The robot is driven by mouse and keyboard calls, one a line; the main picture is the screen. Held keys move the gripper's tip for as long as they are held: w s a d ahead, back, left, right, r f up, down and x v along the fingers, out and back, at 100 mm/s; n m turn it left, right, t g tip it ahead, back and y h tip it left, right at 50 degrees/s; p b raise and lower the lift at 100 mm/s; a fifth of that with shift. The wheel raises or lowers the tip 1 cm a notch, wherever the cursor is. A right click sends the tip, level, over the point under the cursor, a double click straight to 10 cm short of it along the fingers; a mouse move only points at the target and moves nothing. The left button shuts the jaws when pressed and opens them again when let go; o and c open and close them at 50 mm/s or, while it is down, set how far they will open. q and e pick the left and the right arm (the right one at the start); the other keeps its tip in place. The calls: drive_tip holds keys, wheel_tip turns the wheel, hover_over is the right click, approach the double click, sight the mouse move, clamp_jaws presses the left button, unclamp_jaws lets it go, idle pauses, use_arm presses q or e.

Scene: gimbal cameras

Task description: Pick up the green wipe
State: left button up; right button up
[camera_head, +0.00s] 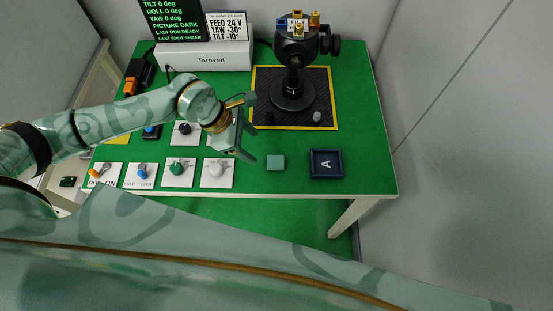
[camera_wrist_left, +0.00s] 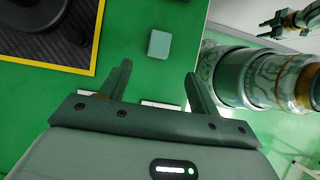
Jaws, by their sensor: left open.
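The green wipe (camera_head: 276,162) is a small, flat-topped teal-green square on the green table, near its front edge. In the left wrist view the wipe (camera_wrist_left: 159,44) lies beyond the gap between my fingertips. My left gripper (camera_head: 250,127) is open and empty, to the left of the wipe and farther back in the head view. In the left wrist view the fingers of my left gripper (camera_wrist_left: 158,70) point toward the wipe without touching it. My right gripper (camera_wrist_left: 270,28) appears small at the top right of that view; its jaw state is unclear.
A dark tray marked A (camera_head: 327,177) stands right of the wipe. A gimbal camera (camera_head: 292,95) stands on a yellow-edged black mat (camera_head: 322,85) behind. Several knob panels (camera_head: 216,184) line the front left. A white Tarnvolt box (camera_head: 205,58) stands at the back.

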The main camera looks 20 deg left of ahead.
sight(275, 161)
use_arm(q)
drive_tip(key=x, duration=0.5)
drive_tip(key=shift+w+d+f+b, duration=0.1)
drive_tip(key=shift+f+b, duration=0.1)
drive_tip(key=shift+b, duration=0.2)
drive_tip(key=b+x, duration=0.1)
drive_tip(key=x, duration=0.4)
drive_tip(key=shift+w+d+r, duration=0.1)
drive_tip(key=shift+w+d, duration=0.05)
drive_tip(key=shift+d, duration=0.05)
drive_tip(key=c, duration=1.1)
